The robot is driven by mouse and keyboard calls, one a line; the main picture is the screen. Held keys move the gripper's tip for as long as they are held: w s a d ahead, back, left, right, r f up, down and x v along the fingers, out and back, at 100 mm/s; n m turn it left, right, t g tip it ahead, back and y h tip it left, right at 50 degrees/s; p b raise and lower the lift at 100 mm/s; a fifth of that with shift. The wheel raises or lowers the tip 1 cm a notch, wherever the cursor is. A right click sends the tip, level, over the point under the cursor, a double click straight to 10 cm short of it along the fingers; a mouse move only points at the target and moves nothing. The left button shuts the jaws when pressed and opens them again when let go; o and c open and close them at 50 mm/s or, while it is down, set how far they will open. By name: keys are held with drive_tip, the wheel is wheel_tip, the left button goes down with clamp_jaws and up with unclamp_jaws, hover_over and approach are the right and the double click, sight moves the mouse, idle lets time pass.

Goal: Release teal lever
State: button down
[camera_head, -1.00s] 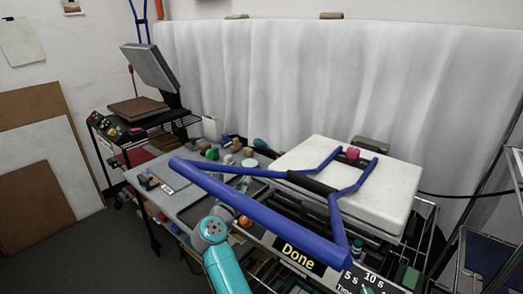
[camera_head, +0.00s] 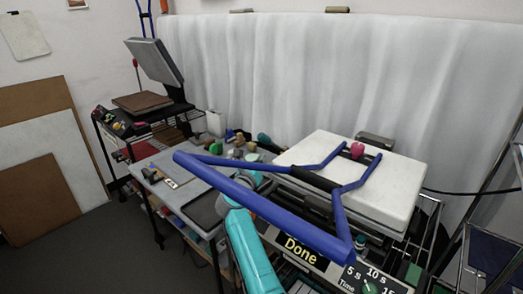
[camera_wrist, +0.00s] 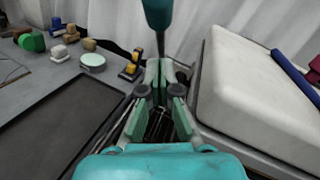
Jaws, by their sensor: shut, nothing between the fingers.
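The teal lever (camera_wrist: 158,14) is a teal grip on a thin dark rod, standing upright straight ahead at the top of the wrist view. In the head view its teal grip (camera_head: 264,138) shows small behind the press, above the blue bar. My gripper (camera_wrist: 159,66) is shut and empty. Its teal fingertips appear in line with the lower rod; I cannot tell whether they touch it. In the head view my gripper is hidden behind the blue bar.
The press has a white padded plate (camera_head: 392,205) and a long blue handle (camera_head: 265,212) crossing over my arm. A "Done" panel (camera_head: 300,250) is at its front. A grey table (camera_head: 170,185) with several small items lies left. A dark tray (camera_wrist: 55,125) is beside my gripper.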

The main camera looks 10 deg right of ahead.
sight(266, 144)
drive_tip(key=shift+w+d+r, duration=0.3)
drive_tip(key=shift+w+r, duration=0.4)
drive_tip(key=shift+w, duration=0.1)
drive_tip(key=shift+w+d+r, duration=0.25)
drive_tip(key=shift+w+r, duration=0.45)
drive_tip(key=shift+w, duration=0.1)
